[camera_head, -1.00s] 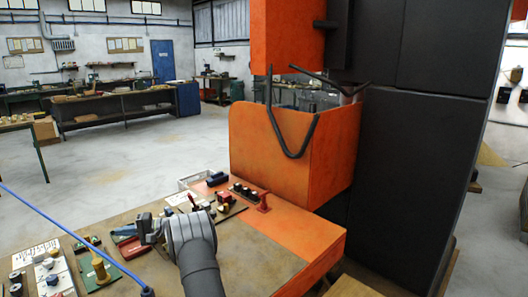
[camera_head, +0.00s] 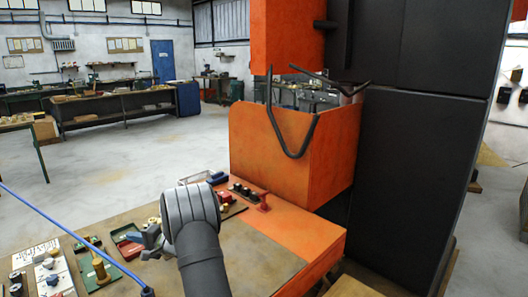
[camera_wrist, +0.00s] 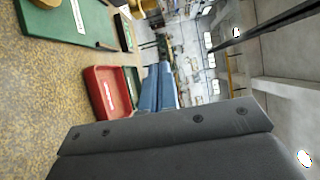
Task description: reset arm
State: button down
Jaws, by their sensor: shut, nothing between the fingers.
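My gripper (camera_head: 149,238) is in the head view, low over the left part of the workbench, partly behind my thick grey wrist. In the wrist view its two blue-grey fingers (camera_wrist: 159,80) lie side by side, shut, with nothing seen between them. A dark grey part of my wrist fills the bottom of that view. A red tray (camera_wrist: 104,92) shows just left of the fingers; I cannot tell if they touch it.
The workbench (camera_head: 250,250) has an orange edge. Green trays (camera_head: 92,265) and white boards with small parts (camera_head: 50,277) are at left. An orange machine housing (camera_head: 270,150) stands behind. A blue cable (camera_head: 70,232) crosses the left side. The bench front is mostly clear.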

jog(key=s+d+m+t, duration=0.1)
jog(key=s+d, duration=0.3)
jog(key=d, duration=0.6)
jog(key=shift+s+d+m+t+h, duration=0.15)
jog(key=shift+s+m+t+h, duration=0.2)
jog(key=shift+t, duration=0.35)
